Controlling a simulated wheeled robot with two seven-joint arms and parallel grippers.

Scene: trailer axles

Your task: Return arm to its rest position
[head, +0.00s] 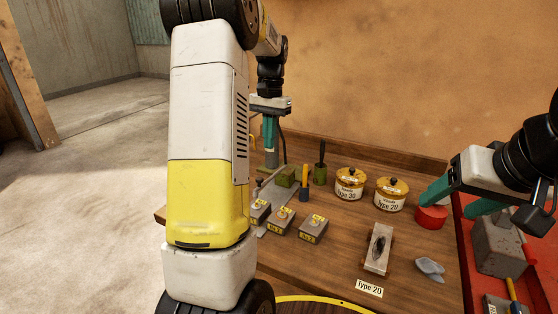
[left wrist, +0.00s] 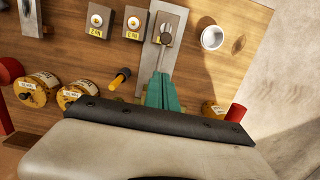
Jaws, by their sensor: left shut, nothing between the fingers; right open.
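My left arm fills the left middle of the head view, and its gripper (head: 270,140) hangs fingers-down over the back left of the wooden bench (head: 340,255). Its teal fingers are together with nothing between them. In the left wrist view the shut fingers (left wrist: 162,92) are above a grey metal plate (left wrist: 150,62). My right gripper (head: 452,202) is at the right edge of the head view, its teal fingers apart and empty, near a red round object (head: 431,218). My left arm hides part of the bench's left side.
Two lidded pots (head: 350,184) (head: 391,194) stand at the back. Several small grey blocks (head: 313,229) with yellow labels sit left of centre. A metal-topped block (head: 379,248) lies at front right.

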